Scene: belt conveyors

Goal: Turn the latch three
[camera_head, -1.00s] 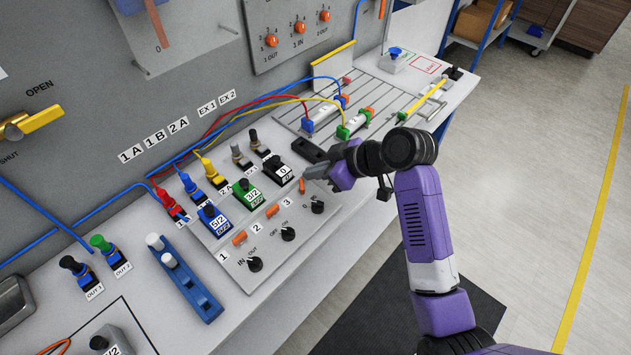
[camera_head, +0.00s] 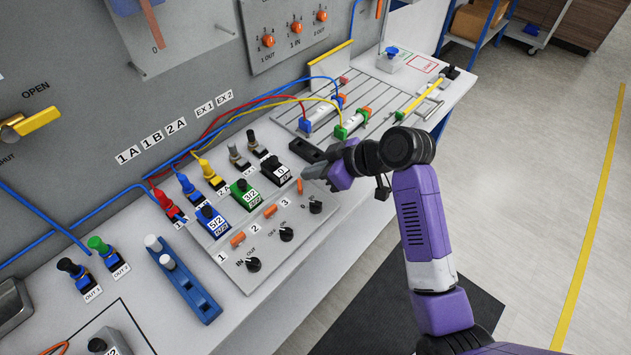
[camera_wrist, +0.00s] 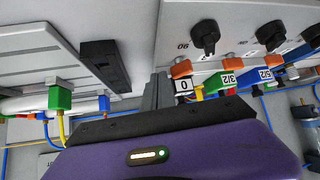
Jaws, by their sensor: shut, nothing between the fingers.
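Latch three (camera_head: 300,186) is a small orange lever above the label 3 on the grey sloped panel. In the head view it points nearly up the picture, while latch two (camera_head: 270,210) and latch one (camera_head: 237,239) lie slantwise. My gripper (camera_head: 308,172) is shut and empty, its tips close beside latch three at the panel's right end. I cannot tell whether they touch. In the wrist view the shut fingers (camera_wrist: 158,92) are just left of an orange latch (camera_wrist: 181,68) by the block marked 0.
Black knobs (camera_head: 287,234) sit in front of the latches. The 5/2 (camera_head: 211,222), 3/2 (camera_head: 244,192) and 0 (camera_head: 276,169) blocks stand behind them. A black bar (camera_head: 306,150) lies near my gripper. Coloured hoses cross behind.

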